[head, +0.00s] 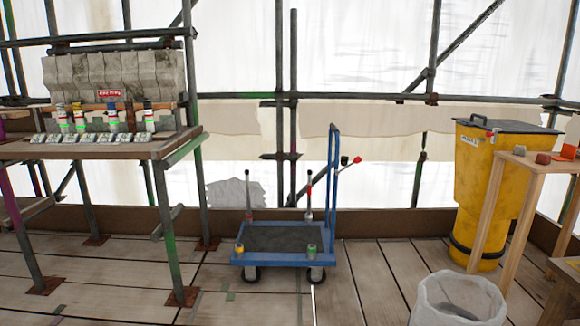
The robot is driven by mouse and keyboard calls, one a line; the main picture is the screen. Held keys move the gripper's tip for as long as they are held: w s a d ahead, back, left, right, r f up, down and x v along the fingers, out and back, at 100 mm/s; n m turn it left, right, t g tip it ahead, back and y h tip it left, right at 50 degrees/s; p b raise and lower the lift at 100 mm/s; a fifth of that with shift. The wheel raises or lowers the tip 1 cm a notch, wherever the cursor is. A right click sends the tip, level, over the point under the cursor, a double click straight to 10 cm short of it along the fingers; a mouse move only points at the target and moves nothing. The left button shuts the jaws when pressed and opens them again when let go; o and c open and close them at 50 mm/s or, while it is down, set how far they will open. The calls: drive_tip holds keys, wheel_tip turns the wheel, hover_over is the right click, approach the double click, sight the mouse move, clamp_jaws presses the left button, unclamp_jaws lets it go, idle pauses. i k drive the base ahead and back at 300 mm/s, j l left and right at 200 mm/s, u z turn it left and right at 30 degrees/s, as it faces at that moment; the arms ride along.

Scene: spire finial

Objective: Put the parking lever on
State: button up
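A blue platform trolley (287,247) with a dark deck stands on the plank floor in the middle. Its tall blue push handle (331,185) rises at the right. Several levers show on it. A lever with a dark knob and red lower part (248,200) stands upright at the left rear. Another upright lever with a pale and red shaft (308,200) stands near the handle. A lever with a red tip (352,161) sticks out beside the handle. I cannot tell which one is the parking lever or how it is set. My gripper is not in view.
A scaffold bench (92,151) with stone blocks, bottles and a row of small items stands left. A yellow bin (475,205), a wooden stand (532,165) and a lined bucket (457,300) stand right. Floor in front of the trolley is mostly clear.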

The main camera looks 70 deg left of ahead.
sight(358, 160)
drive_tip(key=u, duration=2.1)
drive_tip(key=i+j+u, duration=0.1)
drive_tip(key=i+j, duration=0.15)
drive_tip(key=i, duration=1)
drive_tip(key=i+j+u, duration=0.15)
drive_tip(key=i, duration=1.1)
